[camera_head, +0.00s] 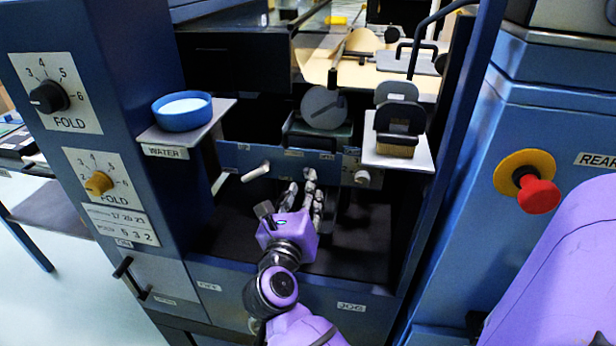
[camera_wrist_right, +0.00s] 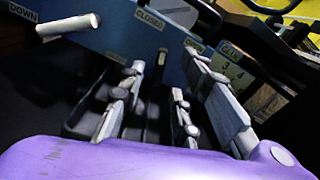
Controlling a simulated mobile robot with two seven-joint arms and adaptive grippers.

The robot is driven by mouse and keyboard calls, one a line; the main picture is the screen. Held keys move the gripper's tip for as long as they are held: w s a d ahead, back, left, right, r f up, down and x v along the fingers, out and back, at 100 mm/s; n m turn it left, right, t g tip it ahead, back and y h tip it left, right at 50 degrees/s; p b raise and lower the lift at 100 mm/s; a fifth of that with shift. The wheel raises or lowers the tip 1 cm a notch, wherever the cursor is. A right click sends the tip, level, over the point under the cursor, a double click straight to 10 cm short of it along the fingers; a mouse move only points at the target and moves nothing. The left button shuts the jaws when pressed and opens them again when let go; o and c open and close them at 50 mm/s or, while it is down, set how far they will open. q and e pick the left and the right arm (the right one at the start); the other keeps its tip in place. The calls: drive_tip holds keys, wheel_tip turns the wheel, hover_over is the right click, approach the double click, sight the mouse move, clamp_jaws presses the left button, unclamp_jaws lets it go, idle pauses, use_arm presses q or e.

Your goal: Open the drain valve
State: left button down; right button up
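In the head view my right gripper (camera_head: 305,188) reaches into the machine's bay, its jointed fingers spread and nothing seen between them. It is in front of the blue panel (camera_head: 232,158), just right of a pale lever handle (camera_head: 256,172). In the right wrist view the fingers (camera_wrist_right: 175,100) point at this panel, with a gap between them. The pale handle (camera_wrist_right: 68,26) sits below a DOWN label, and a CLOSED label (camera_wrist_right: 150,18) is further right. A small grey upright piece (camera_wrist_right: 162,56) shows below CLOSED, partly hidden; I cannot tell whether it is the drain valve. My left gripper is not in view.
A blue bowl (camera_head: 183,112) stands on the WATER shelf (camera_head: 222,104), left of the bay. A white plate (camera_head: 424,160) with a dark-handled brush-like thing is at right. A small round knob (camera_head: 362,177) is on the panel. The frame post (camera_head: 470,120) bounds the right side.

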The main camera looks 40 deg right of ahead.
drive_tip(key=x, duration=0.5)
drive_tip(key=shift+w+d, duration=0.15)
clamp_jaws()
